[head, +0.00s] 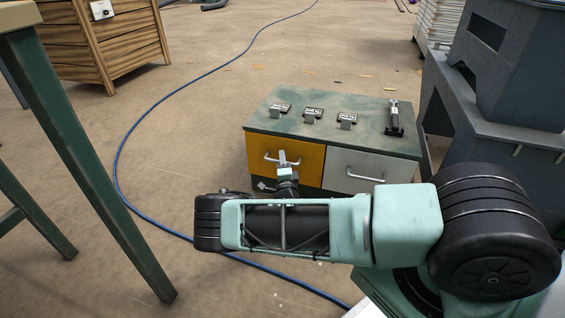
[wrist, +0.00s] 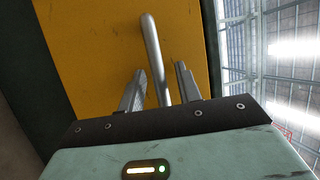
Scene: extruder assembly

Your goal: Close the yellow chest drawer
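The yellow drawer (head: 262,153) is the left front of a low chest (head: 372,137). Its front looks about flush with the chest; I cannot tell if a small gap is left. My gripper (head: 287,163) is at the drawer's front, by its handle (head: 268,158). In the wrist view, the yellow front (wrist: 100,50) fills much of the picture. The silver handle (wrist: 151,45) passes between the two fingers of my gripper (wrist: 160,68), with space on both sides. The fingers are open around the handle, not clamped. My arm hides the lower part of the chest.
A white drawer (head: 352,163) with its own handle is beside the yellow one. Several small labelled items (head: 313,114) and a tool (head: 394,118) lie on the chest top. Grey machinery (head: 490,140) stands close at right. A green-legged table (head: 80,150) is at left. A blue cable (head: 150,95) crosses the floor.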

